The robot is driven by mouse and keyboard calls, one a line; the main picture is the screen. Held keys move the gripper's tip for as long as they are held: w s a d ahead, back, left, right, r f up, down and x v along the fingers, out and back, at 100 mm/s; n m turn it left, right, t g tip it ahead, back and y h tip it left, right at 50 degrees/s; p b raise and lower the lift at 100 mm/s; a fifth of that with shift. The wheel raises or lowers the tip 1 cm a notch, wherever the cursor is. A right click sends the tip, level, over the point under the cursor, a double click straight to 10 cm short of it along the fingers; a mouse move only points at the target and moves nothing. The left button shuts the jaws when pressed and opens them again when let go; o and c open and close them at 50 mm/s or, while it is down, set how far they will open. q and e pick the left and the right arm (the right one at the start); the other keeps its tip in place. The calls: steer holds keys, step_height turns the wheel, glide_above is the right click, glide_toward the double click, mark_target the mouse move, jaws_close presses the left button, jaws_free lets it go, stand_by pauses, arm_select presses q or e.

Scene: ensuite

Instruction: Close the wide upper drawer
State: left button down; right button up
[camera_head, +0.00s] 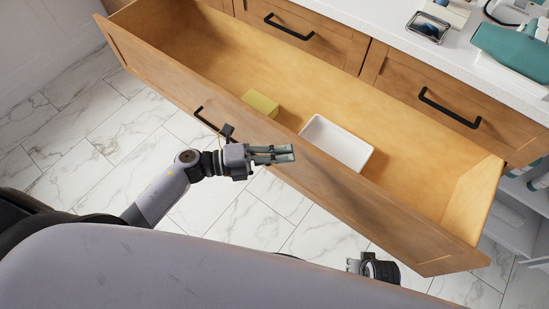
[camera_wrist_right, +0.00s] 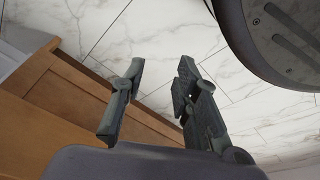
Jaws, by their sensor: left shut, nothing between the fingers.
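The wide upper drawer (camera_head: 150,66) is wooden and stands pulled far out of the cabinet in the head view. Its front panel faces me and has a black handle (camera_head: 206,119). My left gripper (camera_head: 291,153) is shut and empty, in front of the drawer front, just right of the handle. I cannot tell whether it touches the panel. My right gripper (camera_wrist_right: 160,75) is open and empty in the right wrist view, with wood panels to its left. In the head view only part of it shows, low at the right, near the drawer's front right corner.
Inside the drawer lie a yellow box (camera_head: 261,103) and a white tray (camera_head: 337,143). Closed drawers with black handles (camera_head: 449,108) sit behind it under a white countertop (camera_head: 380,15). A grey shelf (camera_head: 520,215) stands at the right. Marble floor tiles (camera_head: 120,150) are clear at left.

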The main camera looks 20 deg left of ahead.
steer(key=shift+s+f, duration=0.1)
steer(key=shift+s, duration=0.25)
arm_select(q)
steer(key=shift+w, duration=0.1)
